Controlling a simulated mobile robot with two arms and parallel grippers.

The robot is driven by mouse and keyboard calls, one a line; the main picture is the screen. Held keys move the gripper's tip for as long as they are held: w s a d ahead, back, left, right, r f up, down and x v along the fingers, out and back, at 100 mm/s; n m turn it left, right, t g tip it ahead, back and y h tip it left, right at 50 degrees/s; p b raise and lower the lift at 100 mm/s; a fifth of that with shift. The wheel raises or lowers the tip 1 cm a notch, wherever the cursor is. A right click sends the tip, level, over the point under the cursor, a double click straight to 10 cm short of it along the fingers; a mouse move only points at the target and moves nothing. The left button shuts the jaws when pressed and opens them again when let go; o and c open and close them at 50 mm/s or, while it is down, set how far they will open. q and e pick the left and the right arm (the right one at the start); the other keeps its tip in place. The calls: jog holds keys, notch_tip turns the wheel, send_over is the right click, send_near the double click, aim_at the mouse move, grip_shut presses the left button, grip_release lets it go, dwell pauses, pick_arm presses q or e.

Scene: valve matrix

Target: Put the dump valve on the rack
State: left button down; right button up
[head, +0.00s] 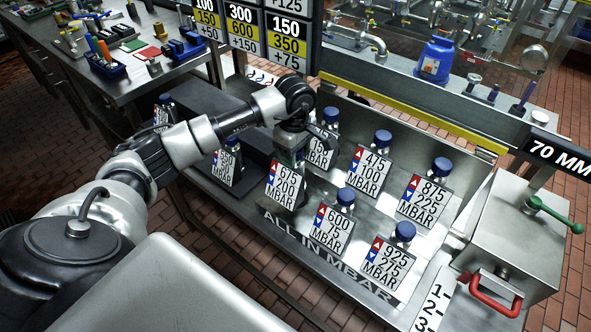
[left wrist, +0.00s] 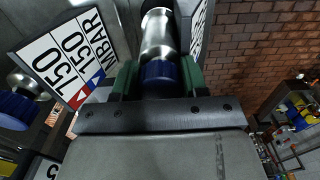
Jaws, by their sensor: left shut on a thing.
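My left gripper (head: 291,152) is shut on a blue-capped steel valve (left wrist: 160,45), gripped just at its cap between green-sided fingers in the left wrist view. In the head view the gripper hides most of this valve, and the 675/200 MBAR plate (head: 285,186) shows just below the fingers. Several similar valves with plates stand in a steel tray (head: 335,268) marked ALL IN MBAR, including 600/75 (head: 334,228), 925/275 (head: 387,266), 475/100 (head: 369,173) and 875/225 (head: 425,202). No label names a dump valve or a rack. My right gripper is out of view.
A dark stepped stand (head: 215,115) left of the tray holds more plated valves, one reading 350 (head: 227,167). A steel box (head: 515,235) with a red handle stands right. Hanging number signs (head: 243,28) are behind.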

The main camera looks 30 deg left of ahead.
pick_arm(q)
jog(key=shift+f, duration=0.65)
notch_tip(320, 180, down, 3)
jog(key=shift+f+p, duration=0.1)
jog(key=shift+p, duration=0.45)
jog(key=shift+f, duration=0.2)
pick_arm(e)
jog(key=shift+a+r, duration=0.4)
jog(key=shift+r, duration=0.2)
pick_arm(q)
jog(key=shift+f+b, duration=0.2)
jog(key=shift+b, duration=0.1)
jog(key=c, duration=0.6)
grip_release()
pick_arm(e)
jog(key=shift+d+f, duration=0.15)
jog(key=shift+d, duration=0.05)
pick_arm(q)
jog(key=shift+r, duration=0.1)
